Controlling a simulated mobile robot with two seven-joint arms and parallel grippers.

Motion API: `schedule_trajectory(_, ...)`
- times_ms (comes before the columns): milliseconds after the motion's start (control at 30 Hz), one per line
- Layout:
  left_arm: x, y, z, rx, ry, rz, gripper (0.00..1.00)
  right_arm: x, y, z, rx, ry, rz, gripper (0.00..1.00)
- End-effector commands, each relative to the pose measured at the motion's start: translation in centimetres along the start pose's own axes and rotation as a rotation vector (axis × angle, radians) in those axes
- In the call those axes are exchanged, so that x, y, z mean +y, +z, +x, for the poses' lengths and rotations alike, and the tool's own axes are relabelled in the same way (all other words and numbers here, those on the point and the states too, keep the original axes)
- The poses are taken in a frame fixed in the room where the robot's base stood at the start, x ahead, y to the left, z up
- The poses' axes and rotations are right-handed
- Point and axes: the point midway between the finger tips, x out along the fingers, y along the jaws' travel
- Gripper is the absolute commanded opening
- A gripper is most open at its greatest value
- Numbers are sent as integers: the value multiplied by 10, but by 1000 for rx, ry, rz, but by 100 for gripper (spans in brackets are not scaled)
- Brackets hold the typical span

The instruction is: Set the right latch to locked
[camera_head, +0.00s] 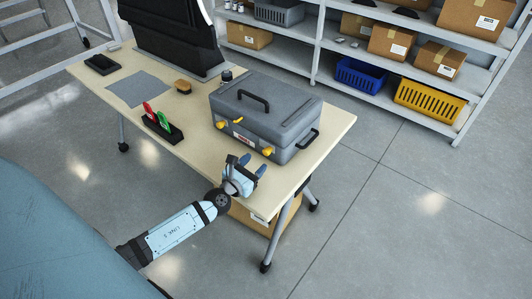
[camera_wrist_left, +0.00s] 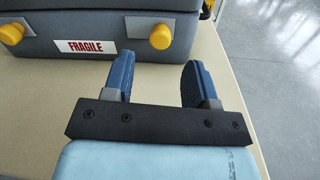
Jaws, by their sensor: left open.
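A grey case (camera_head: 262,112) with a black top handle stands closed on the table. Its front has a left yellow latch (camera_head: 221,125) and a right yellow latch (camera_head: 267,151). In the left wrist view the left latch (camera_wrist_left: 11,34) is at the left edge, and the right latch (camera_wrist_left: 161,37) shows just beyond the gap between my fingers. My left gripper (camera_head: 252,166) is open and empty in front of the case's right part, apart from the latch. Its two blue fingers also show in the wrist view (camera_wrist_left: 160,70). My right gripper is not in view.
The table (camera_head: 200,165) also holds a red-and-green-handled tool holder (camera_head: 162,127), a brush (camera_head: 183,86), a grey mat (camera_head: 138,89), a black tray (camera_head: 103,64) and a large black panel. A FRAGILE label (camera_wrist_left: 85,46) lies between the latches. Shelves stand behind.

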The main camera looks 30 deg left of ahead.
Motion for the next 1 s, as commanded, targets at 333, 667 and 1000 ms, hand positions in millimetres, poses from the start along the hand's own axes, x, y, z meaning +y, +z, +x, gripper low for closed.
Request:
schedule_trajectory(333, 0, 0, 53, 0, -1, -1, 52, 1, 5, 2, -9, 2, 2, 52)
schedule_trajectory(667, 0, 0, 59, 1, -1, -1, 52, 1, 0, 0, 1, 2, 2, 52)
schedule_trajectory(1000, 0, 0, 59, 1, -1, -2, 0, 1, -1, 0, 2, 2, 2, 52)
